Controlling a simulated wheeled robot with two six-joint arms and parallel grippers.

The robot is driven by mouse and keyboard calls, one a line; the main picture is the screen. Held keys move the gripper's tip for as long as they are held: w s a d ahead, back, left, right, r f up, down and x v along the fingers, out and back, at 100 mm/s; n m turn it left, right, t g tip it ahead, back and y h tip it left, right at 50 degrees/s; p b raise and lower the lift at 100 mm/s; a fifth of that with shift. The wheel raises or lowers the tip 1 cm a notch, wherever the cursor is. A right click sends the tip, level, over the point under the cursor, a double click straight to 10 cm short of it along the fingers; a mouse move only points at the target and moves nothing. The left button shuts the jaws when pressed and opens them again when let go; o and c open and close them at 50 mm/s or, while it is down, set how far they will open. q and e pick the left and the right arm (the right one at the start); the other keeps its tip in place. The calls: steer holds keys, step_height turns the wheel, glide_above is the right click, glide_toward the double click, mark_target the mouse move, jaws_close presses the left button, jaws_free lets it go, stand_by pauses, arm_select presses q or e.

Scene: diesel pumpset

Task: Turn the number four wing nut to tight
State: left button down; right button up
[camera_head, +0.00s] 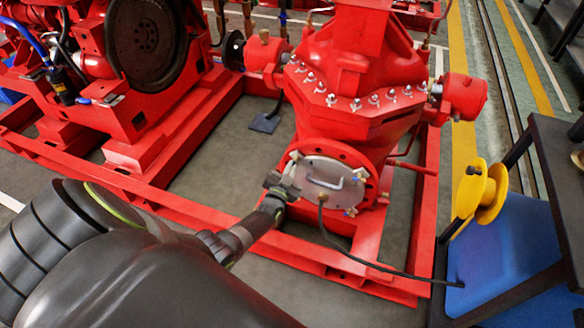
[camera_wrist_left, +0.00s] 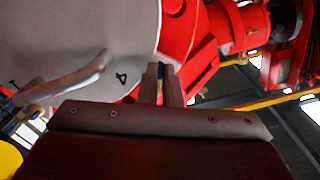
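The grey round cover plate (camera_head: 326,182), with a bent handle, sits on the red pump flange. In the left wrist view the plate (camera_wrist_left: 70,45) fills the upper left and carries a black "4" near its edge. My left gripper (camera_head: 283,186) is at the plate's left edge. In the left wrist view its two fingers (camera_wrist_left: 161,78) are close together, with a small bluish part, the number four wing nut (camera_wrist_left: 161,69), between the tips. The fingers hide most of that nut. Another wing nut (camera_head: 351,211) shows at the plate's lower right. My right gripper is out of view.
A black hose (camera_head: 345,254) runs from the plate to a blue panel (camera_head: 510,240) at the right. A yellow reel (camera_head: 481,191) is mounted above it. Red frame rails (camera_head: 340,270) surround the pump. A red engine (camera_head: 120,60) stands at the upper left.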

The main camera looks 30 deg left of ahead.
arm_select(q)
steer(key=shift+s+a+r+m+p, duration=0.1)
steer(key=shift+m+p, duration=0.25)
steer(key=shift+m, duration=1.8)
steer(key=shift+a+r+m+p, duration=0.15)
steer(key=shift+m+p, duration=0.2)
steer(key=shift+m, duration=1.75)
steer(key=shift+s+a+r+m+p, duration=0.1)
steer(key=shift+m+p, duration=0.25)
steer(key=shift+m, duration=1.8)
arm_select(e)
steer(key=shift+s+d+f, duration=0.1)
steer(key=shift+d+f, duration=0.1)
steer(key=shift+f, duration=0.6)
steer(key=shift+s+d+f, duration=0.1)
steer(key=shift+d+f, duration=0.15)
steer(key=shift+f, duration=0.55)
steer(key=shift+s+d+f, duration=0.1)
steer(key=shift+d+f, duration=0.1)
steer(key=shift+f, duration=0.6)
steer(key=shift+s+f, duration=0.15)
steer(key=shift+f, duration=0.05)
arm_select(q)
steer(key=c, duration=1.6)
jaws_free()
steer(key=shift+w+r, duration=0.1)
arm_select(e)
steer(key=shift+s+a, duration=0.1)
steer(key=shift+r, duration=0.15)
